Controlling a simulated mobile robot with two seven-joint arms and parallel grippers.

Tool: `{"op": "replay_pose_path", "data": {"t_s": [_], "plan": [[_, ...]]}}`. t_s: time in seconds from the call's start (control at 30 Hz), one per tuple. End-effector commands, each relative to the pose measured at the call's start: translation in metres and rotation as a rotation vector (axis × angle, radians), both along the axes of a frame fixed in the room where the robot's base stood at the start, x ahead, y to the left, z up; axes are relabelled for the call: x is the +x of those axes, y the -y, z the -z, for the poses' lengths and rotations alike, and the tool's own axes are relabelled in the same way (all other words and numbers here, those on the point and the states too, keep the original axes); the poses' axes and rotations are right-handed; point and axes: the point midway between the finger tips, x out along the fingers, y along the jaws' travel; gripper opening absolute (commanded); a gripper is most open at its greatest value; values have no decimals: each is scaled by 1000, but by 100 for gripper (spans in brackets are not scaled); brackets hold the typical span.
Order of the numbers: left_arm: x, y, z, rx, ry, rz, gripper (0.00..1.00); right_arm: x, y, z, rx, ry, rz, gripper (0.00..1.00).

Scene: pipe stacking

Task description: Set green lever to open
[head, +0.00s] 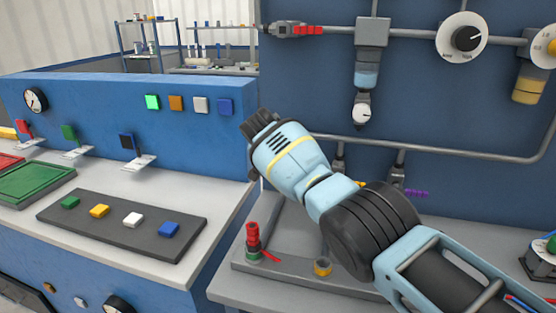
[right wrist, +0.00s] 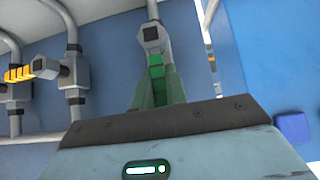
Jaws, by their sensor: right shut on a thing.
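The green lever (right wrist: 156,60) shows in the right wrist view, below a grey valve body (right wrist: 151,36) on a vertical pipe. My right gripper (right wrist: 156,82) is shut on it, with one dark green finger on each side. In the head view my right arm comes in from the right and reaches toward the blue wall. There the wrist hides the fingers and the green lever. I cannot tell whether the lever stands at open. My left gripper is not in view.
Red (head: 308,30) and purple (head: 416,193) levers are on the wall pipes. A grey tray (head: 290,282) with small parts lies below my arm. A blue console (head: 110,110) stands left.

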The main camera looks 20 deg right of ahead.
Motion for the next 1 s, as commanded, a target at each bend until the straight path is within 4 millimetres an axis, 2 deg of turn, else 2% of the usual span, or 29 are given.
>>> {"op": "replay_pose_path", "data": {"t_s": [0.3,0.33,0.5,0.8,1.0], "plan": [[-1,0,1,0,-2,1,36,0,1,-2,-9,0,-3,0],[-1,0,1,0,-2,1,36,0,1,-2,-8,1,-4,16],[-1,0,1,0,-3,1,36,0,0,-2,-6,1,-2,35],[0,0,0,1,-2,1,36,-1,0,-2,-4,0,-2,35],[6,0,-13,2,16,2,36,-6,-5,-13,-4,2,-2,35]]}}
